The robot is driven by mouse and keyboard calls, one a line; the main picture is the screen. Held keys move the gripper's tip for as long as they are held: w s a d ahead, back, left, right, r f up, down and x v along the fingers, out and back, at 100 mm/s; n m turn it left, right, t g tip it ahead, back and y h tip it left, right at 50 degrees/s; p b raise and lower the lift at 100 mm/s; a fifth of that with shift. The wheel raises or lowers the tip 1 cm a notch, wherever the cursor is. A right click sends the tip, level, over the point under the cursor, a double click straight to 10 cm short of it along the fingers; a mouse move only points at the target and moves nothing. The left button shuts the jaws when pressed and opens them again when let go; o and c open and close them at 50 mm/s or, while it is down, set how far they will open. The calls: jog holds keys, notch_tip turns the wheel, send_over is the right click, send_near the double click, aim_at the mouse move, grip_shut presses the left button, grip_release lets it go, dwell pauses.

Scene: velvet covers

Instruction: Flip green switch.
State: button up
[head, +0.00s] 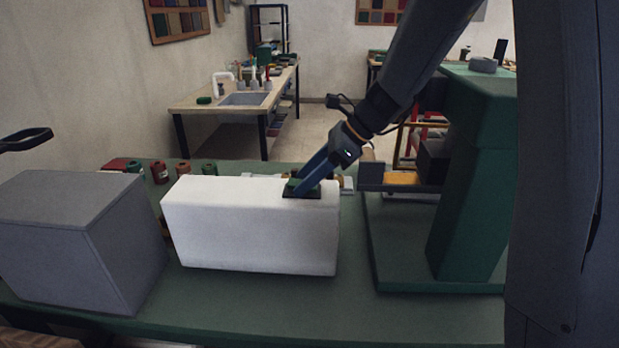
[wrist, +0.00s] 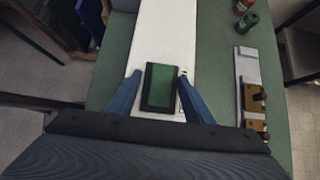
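The green switch (wrist: 160,86) is a flat green rocker in a black frame. It sits on top of a white block (head: 250,227), near the block's right end in the head view. In the head view the switch's black base (head: 301,194) shows beneath my fingers, with the rocker mostly hidden. My gripper (wrist: 159,74) has its two blue fingers apart, one on each side of the switch in the wrist view. Nothing is held between them. In the head view my gripper (head: 302,188) reaches down to the switch from the upper right; I cannot tell whether it touches.
A grey box (head: 60,245) stands left of the white block on the green table (head: 250,300). A large green machine (head: 470,180) stands at the right. Small spools (head: 160,172) and a metal piece with brass parts (wrist: 250,88) lie behind the block.

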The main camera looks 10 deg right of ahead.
jog(key=shift+d+r, duration=0.1)
jog(key=shift+d+r, duration=0.25)
jog(key=b+v, duration=0.1)
jog(key=v, duration=0.6)
